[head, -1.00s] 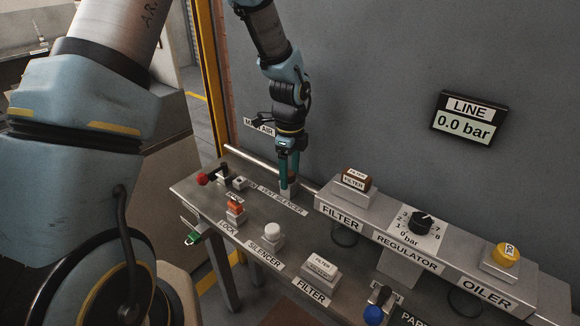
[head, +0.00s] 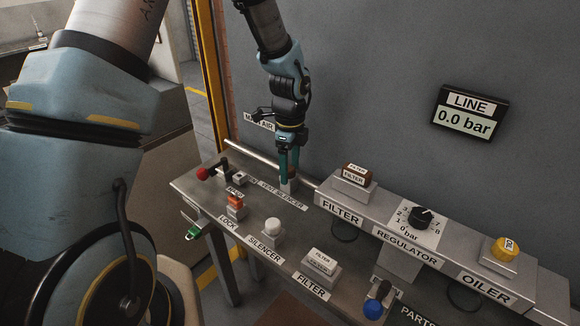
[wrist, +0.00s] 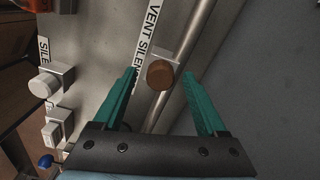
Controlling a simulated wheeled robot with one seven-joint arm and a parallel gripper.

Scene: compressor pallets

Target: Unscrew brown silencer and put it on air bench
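The brown silencer (wrist: 160,75) stands on a small grey block beside the VENT SILENCER label (wrist: 152,35). In the wrist view it shows between my two teal fingertips, with a gap on each side. My gripper (head: 289,172) is open and points down over that block at the back of the grey air bench (head: 200,187). It also shows in the wrist view (wrist: 159,76). In the head view the fingers mostly hide the silencer. I cannot tell whether the fingertips reach down past its top.
A white silencer (head: 273,228) and a white filter (head: 320,262) stand at the bench front. An orange lock piece (head: 235,203) is to their left. A raised shelf with a brown filter (head: 356,175), regulator knob (head: 421,217) and yellow oiler (head: 506,247) is right. The line display (head: 468,122) reads 0.0 bar.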

